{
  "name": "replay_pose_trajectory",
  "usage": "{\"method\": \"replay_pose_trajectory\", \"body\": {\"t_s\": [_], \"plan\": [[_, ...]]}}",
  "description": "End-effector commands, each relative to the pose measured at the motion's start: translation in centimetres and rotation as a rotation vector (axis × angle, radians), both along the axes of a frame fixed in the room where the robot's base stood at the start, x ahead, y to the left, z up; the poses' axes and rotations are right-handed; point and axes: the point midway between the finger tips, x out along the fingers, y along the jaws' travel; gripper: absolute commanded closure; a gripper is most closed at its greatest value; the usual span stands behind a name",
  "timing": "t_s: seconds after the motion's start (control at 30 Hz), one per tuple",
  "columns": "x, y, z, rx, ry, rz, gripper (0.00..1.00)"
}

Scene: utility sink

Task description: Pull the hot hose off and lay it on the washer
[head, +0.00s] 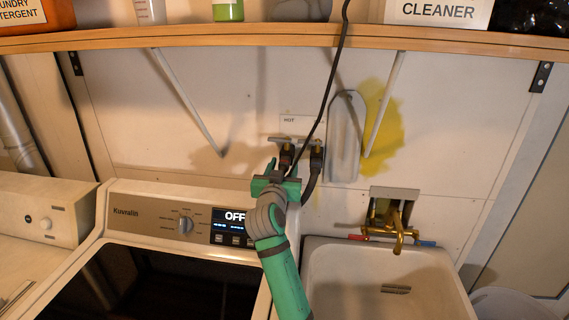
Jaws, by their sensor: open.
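Two dark hoses meet two taps on the wall under a white label that reads HOT at its left. The left hose's end (285,157) is at the left tap, and my gripper (284,174) is right at it, just below. My gripper is open; its fingertips are partly hidden by my own wrist, and I cannot tell whether they touch the hose. The right hose (313,170) hangs beside it from the right tap. The washer (148,215), with a dial and a display reading OFF, stands below left with a dark lid.
A black cord (329,85) hangs from above past the taps. A wooden shelf (200,38) with bottles and boxes runs overhead. A utility sink (330,262) with a brass faucet (392,230) stands at right. A grey ironing-board-shaped panel (346,135) is on the wall.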

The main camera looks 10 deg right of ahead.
Motion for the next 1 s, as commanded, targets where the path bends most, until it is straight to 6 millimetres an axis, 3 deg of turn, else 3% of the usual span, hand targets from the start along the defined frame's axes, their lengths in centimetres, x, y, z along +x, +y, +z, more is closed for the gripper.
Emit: {"method": "replay_pose_trajectory", "body": {"t_s": [0.27, 0.7, 1.0], "plan": [[0.2, 0.9, 0.0, 0.000, 0.000, 0.011, 0.56], [-0.3, -1.0, 0.0, 0.001, 0.001, -0.007, 0.56], [-0.4, -1.2, 0.0, 0.001, 0.001, -0.005, 0.56]]}}
